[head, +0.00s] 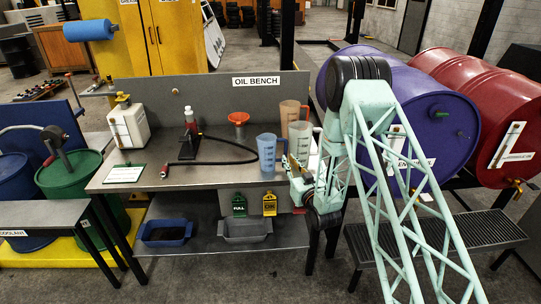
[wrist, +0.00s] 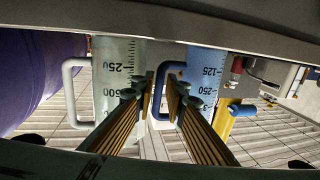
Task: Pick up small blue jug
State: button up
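The small blue jug (head: 267,152) stands upright on the oil bench, near its right end. In the wrist view the jug (wrist: 203,80) is on the right, with a 125 and 250 scale and its blue handle turned left. My gripper (head: 290,162) is just right of it in the head view. In the wrist view my gripper (wrist: 161,88) is open, with a narrow gap between its fingertips. The handle's upright bar shows in that gap; I cannot tell whether it is between the fingers or beyond them. No contact is visible.
A clear jug (head: 300,138) with a white handle stands close beside, also at left in the wrist view (wrist: 118,70). An orange jug (head: 289,112) is behind. A black hose (head: 225,143) and red funnel (head: 238,119) are further left.

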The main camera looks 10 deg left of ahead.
aim_at(286, 150)
jog(key=shift+x, duration=1.05)
grip_shut()
jog(key=shift+r, duration=0.1)
jog(key=shift+r, duration=1.45)
jog(key=s+d+r+p, duration=0.1)
jog(key=s+d+r, duration=0.1)
jog(key=s+d, duration=0.6)
jog(key=d, duration=0.5)
jog(key=shift+s+d, duration=0.15)
jog(key=shift+s, duration=0.25)
